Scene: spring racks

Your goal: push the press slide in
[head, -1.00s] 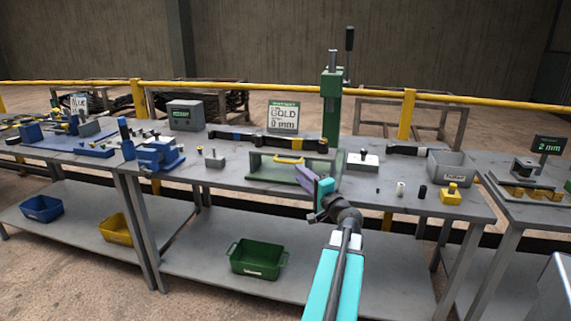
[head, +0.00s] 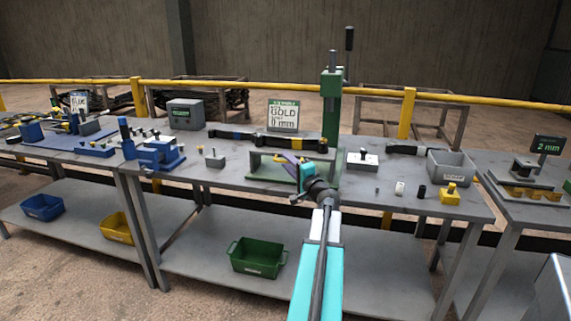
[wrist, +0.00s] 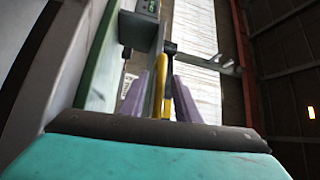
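The green press (head: 331,100) stands at the back of the middle table, with its tall column and black lever upright. Its low green slide (head: 262,167) lies in front of the column, and a yellow handle (head: 280,157) shows on the slide. My gripper (head: 297,162) is at the front of the slide, its purple fingers beside the handle. In the wrist view the purple fingers (wrist: 160,88) stand apart, with the yellow handle (wrist: 158,84) between them. Contact between fingers and handle cannot be made out. My wrist and fingers hide the slide's right end.
A blue vise (head: 158,154) stands to the left and a white block with a black knob (head: 362,160) to the right. A grey bin (head: 450,166) and several small parts lie further right. A green bin (head: 257,256) is on the lower shelf.

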